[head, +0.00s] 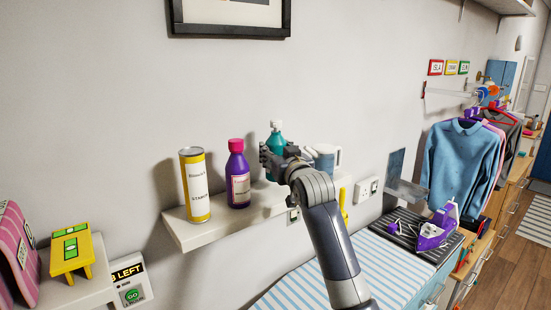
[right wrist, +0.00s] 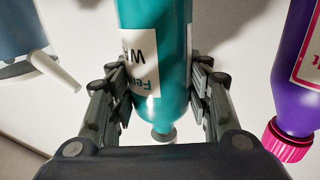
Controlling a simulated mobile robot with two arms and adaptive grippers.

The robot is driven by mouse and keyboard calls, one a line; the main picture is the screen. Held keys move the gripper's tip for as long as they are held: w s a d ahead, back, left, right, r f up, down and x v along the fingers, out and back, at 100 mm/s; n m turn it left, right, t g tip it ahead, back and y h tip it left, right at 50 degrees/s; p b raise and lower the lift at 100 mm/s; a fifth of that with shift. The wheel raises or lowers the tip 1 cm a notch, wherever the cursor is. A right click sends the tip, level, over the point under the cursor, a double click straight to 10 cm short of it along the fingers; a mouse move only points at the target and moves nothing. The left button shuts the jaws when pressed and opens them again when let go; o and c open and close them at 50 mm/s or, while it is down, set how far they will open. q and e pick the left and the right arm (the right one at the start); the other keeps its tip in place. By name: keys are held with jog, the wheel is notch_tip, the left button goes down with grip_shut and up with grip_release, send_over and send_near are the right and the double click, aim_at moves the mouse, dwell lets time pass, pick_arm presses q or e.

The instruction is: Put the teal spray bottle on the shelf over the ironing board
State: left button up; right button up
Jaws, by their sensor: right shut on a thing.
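The teal spray bottle (head: 276,138) stands upright at the white wall shelf (head: 196,232) over the ironing board (head: 370,273). My right gripper (head: 273,161) reaches in from the front and is shut on the bottle, hiding much of its lower body. In the right wrist view, the teal bottle (right wrist: 154,30) with its white label lies between the two fingers of my right gripper (right wrist: 160,85). I cannot tell whether its base touches the shelf. My left gripper is not in view.
A yellow can (head: 195,188) and a purple bottle (head: 238,178) stand left of the teal bottle on the shelf. A blue-and-white jug (head: 325,159) is close on its right. A purple iron (head: 437,228) sits on the board's far end, near hanging clothes (head: 460,160).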

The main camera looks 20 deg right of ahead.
jog(key=shift+w+a, duration=0.1)
jog(key=shift+w, duration=0.05)
notch_tip(320, 180, down, 2)
jog(key=shift+f+p, duration=0.15)
jog(key=shift+p, duration=0.7)
jog(key=shift+f, duration=0.55)
jog(key=o, duration=1.3)
jog(key=shift+f, duration=0.15)
jog(key=shift+c, duration=0.2)
